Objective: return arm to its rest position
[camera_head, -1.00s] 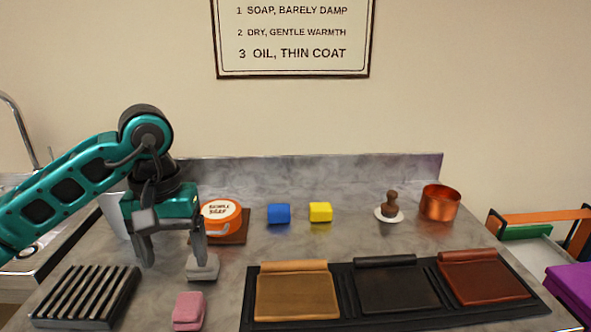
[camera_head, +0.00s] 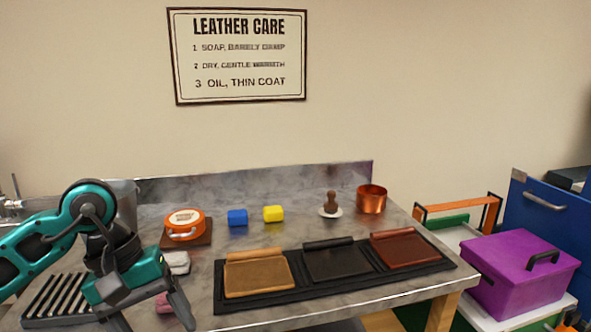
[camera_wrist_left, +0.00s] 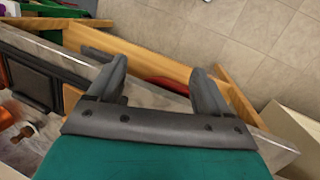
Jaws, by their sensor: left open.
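My left arm comes in from the left in the head view. Its teal-and-grey left gripper (camera_head: 152,316) hangs tilted at the lower left, over the front edge area of the counter. Its fingers are spread and hold nothing. In the left wrist view the two grey fingers (camera_wrist_left: 160,78) are apart with nothing between them, above the counter's edge and the floor. The gripper partly hides a pink block (camera_head: 165,302) and the slatted dark rack (camera_head: 55,295). A pale grey block (camera_head: 177,262) lies just behind the gripper. My right gripper is not in view.
The counter holds an orange soap tin (camera_head: 185,225), blue sponge (camera_head: 237,217), yellow sponge (camera_head: 274,213), brown-handled tool (camera_head: 331,203), copper pot (camera_head: 371,199) and a black mat (camera_head: 230,303) with three leather panels. A purple box (camera_head: 520,275) stands right of the counter.

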